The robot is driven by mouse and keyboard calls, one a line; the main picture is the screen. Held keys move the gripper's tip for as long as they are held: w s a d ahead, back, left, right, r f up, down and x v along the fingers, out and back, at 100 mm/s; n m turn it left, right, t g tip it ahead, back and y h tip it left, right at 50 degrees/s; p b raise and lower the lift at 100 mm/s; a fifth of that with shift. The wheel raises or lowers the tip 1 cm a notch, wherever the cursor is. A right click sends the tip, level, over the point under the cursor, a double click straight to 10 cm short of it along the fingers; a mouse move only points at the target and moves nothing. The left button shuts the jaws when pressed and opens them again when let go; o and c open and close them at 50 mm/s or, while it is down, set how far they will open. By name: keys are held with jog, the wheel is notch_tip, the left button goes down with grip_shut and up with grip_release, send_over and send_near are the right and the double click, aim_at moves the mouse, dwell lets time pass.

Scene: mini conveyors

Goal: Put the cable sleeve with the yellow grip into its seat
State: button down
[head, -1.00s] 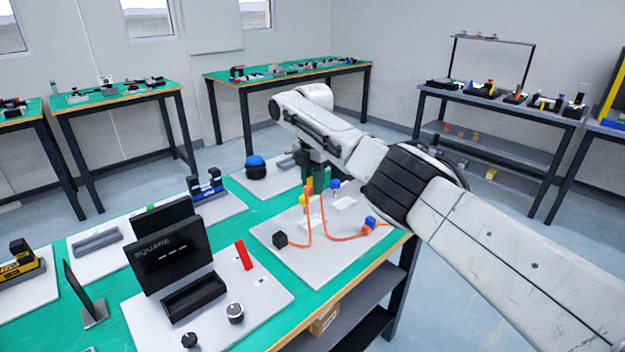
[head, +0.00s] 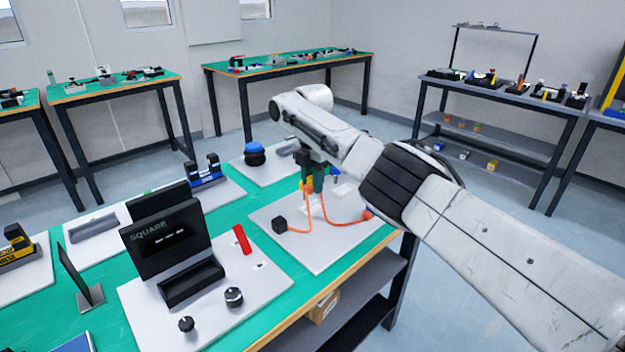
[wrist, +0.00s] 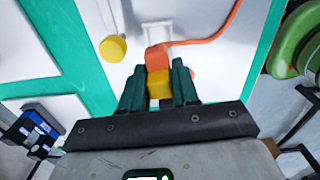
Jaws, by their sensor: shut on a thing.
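My gripper (wrist: 159,92) has green fingers and is shut on the yellow grip (wrist: 160,84) of the cable sleeve. The sleeve's orange part (wrist: 157,58) sticks out beyond the fingertips in the wrist view, and an orange cable runs from it to the upper right. In the head view my gripper (head: 314,180) is low over the pale board (head: 305,250). The orange cable (head: 309,216) hangs below it, with one branch to a black block (head: 280,224). A white block (wrist: 156,32) lies just beyond the sleeve. Whether the sleeve touches it, I cannot tell.
A yellow round knob (wrist: 112,48) stands left of the sleeve in the wrist view. A black SQUARE panel (head: 165,235), a red bar (head: 242,239) and knobs (head: 233,296) are on the neighbouring board. A blue dome (head: 254,149) stands behind. The bench edge is close on the right.

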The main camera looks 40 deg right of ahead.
jog(key=shift+f+b, duration=1.6)
jog(key=shift+f, duration=0.45)
jog(key=shift+f+b, duration=0.7)
jog(key=shift+b, duration=0.15)
jog(key=c, duration=0.8)
grip_release()
jog(key=shift+o, duration=0.2)
notch_tip(320, 180, up, 11)
jog(key=shift+f+p, duration=0.1)
jog(key=shift+p, duration=0.7)
